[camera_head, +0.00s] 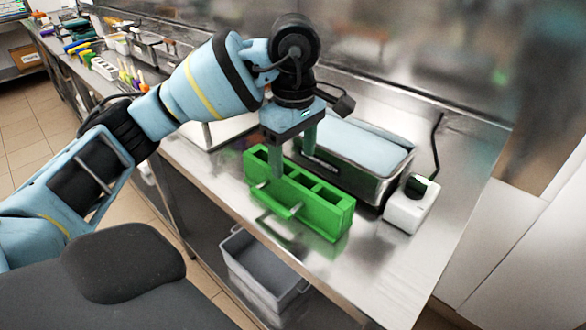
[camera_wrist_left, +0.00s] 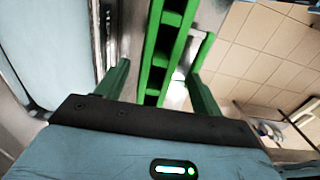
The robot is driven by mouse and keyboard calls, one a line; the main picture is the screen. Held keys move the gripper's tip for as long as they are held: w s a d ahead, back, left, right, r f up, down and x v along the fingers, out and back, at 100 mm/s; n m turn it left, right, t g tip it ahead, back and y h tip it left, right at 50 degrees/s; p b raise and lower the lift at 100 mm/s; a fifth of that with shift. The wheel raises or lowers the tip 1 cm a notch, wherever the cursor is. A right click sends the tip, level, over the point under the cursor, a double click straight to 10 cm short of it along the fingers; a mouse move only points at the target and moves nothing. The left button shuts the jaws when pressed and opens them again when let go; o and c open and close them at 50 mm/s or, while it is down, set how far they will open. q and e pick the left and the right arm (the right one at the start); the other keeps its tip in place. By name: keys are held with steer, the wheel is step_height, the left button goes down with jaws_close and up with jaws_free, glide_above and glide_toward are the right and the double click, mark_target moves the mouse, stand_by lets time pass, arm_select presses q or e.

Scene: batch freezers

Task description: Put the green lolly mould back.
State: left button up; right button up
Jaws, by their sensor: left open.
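The green lolly mould (camera_head: 325,208) is a long block with a row of open compartments and a handle on its near side. It sits on the steel worktop close to the front edge. It also shows in the left wrist view (camera_wrist_left: 160,60), running between the fingers. My left gripper (camera_head: 293,163) points down over the left part of the mould and is open, one finger toward each long side. It also shows in the left wrist view (camera_wrist_left: 158,76). I cannot tell whether either finger touches the mould. My right gripper is out of view.
A steel basin (camera_head: 377,187) with a pale blue top stands close behind the mould. A white box (camera_head: 408,208) with a dark opening stands to the right. A grey bin (camera_head: 235,262) is below the counter. The front right worktop is clear. Several small items stand far left.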

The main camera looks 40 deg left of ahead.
arm_select(q)
step_height(320, 180, up, 6)
steer(key=p, duration=0.1)
steer(key=shift+r, duration=0.25)
stand_by(2.2)
